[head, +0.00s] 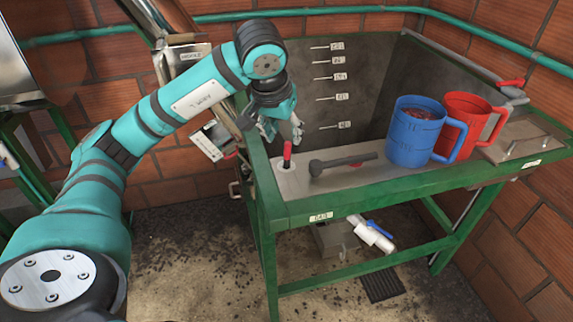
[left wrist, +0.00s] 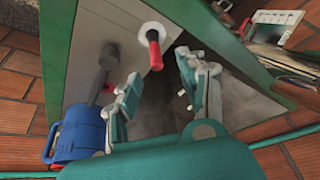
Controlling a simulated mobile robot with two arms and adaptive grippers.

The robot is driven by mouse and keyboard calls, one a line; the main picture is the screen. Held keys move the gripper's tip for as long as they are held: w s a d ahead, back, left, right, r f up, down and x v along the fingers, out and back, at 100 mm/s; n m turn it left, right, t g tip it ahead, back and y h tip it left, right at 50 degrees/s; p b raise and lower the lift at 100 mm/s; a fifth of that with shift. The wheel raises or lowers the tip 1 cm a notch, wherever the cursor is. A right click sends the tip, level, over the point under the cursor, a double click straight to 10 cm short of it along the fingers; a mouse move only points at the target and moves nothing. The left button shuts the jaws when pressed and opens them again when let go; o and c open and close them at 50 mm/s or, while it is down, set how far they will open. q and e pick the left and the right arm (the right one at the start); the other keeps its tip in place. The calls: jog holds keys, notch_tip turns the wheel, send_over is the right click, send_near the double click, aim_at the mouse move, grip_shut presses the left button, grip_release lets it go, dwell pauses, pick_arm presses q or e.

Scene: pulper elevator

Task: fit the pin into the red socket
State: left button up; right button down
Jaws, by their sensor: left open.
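A red upright piece (head: 287,152) stands on a white round base at the left end of the green-framed bench. In the left wrist view it has a dark section and a red end (left wrist: 155,55). I cannot tell whether it is the pin, the red socket, or both. My left gripper (head: 283,128) is open and empty, just above and behind it in the head view. In the left wrist view the fingers (left wrist: 157,80) are spread, with the red end just beyond the gap. No separate loose pin is clearly seen. My right gripper is not in view.
A dark grey tool with a thick head (head: 340,163) lies on the bench (head: 375,183). A blue mug (head: 410,135) with dark red contents and a red mug (head: 470,115) stand to the right. A grey tank wall with level labels rises behind. Brick walls enclose the corner.

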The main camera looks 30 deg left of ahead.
aim_at(286, 145)
pick_arm(q)
jog(key=x, duration=0.1)
jog(key=p+x, duration=0.1)
jog(key=x, duration=0.1)
jog(key=p+x, duration=0.1)
jog(key=x, duration=0.1)
jog(key=shift+s+d+f, duration=0.2)
jog(key=shift+s+f, duration=0.1)
jog(key=shift+f, duration=0.05)
jog(key=shift+w+f, duration=0.2)
jog(key=shift+f, duration=0.15)
grip_shut()
